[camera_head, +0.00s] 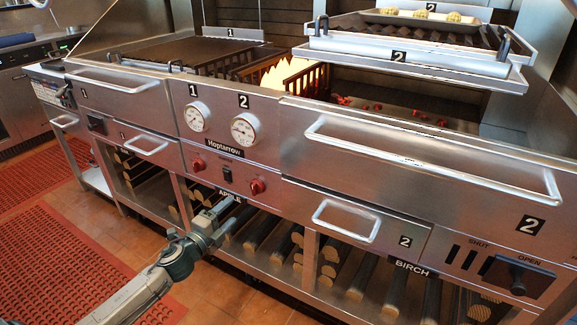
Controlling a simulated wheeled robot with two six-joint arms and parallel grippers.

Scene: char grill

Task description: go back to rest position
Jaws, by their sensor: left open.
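My left arm comes in from the lower left, and my left gripper (228,207) is open and empty. It hangs in front of the lower log shelf of the steel char grill (360,170), below the red knobs. I cannot tell its exact gap to the grill front. My right gripper is not in view.
The grill front has long bar handles (430,160), two dials (243,129) and red knobs (257,187) that stick out. Logs (270,233) lie on the shelf below. Flames (283,74) burn inside. Tiled floor (215,287) and red mats (50,255) lie clear at the left.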

